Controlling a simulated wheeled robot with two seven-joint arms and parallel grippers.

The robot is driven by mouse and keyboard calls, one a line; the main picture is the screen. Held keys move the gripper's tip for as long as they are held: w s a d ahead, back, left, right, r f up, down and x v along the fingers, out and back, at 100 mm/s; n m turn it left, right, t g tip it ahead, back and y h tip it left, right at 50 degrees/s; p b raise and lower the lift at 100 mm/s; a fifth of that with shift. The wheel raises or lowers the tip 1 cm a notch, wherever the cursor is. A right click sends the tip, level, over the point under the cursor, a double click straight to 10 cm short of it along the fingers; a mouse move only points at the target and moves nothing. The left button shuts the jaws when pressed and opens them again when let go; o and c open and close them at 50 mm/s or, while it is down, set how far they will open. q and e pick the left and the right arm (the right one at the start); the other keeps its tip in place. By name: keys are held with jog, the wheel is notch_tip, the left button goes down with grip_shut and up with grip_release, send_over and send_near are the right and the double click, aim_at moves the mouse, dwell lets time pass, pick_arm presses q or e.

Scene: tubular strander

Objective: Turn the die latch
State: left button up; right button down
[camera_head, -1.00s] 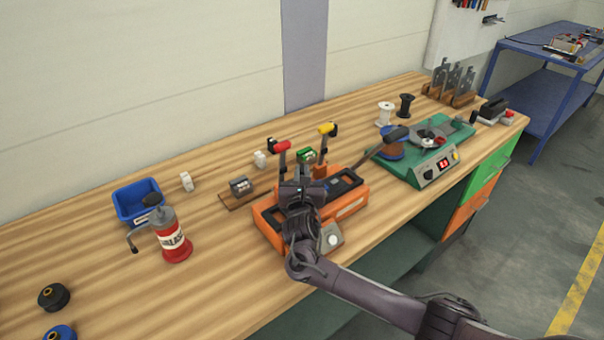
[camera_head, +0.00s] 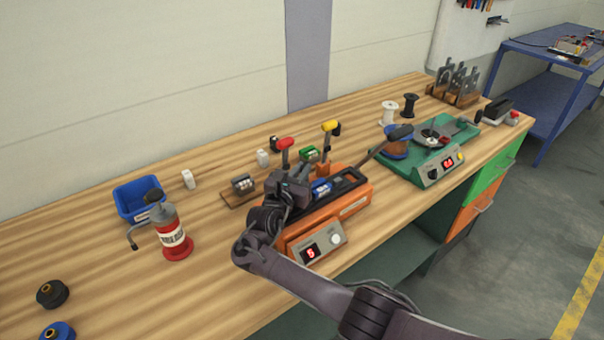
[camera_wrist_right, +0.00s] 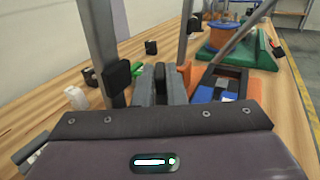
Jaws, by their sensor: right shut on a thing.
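The orange machine (camera_head: 352,207) stands on the bench with a red-handled lever (camera_head: 285,144) and a yellow-handled lever (camera_head: 330,126) upright at its back. A blue-and-white block (camera_head: 321,188) sits in its top. My right gripper (camera_head: 297,180) is over the machine's left part, just in front of the red lever. In the right wrist view its fingers (camera_wrist_right: 160,84) are closed together on a small dark piece between the two lever posts. That piece, apparently the die latch, is mostly hidden by the fingers. My left gripper is not in view.
A display box (camera_head: 316,244) reading 5 is at the machine's front. A red canister (camera_head: 172,235) and blue bin (camera_head: 136,197) are left.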

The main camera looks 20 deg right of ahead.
jog(key=c, duration=1.6)
grip_release()
jog(key=shift+c, duration=0.2)
jog(key=shift+o, duration=0.8)
jog(key=shift+s+d+r, duration=0.1)
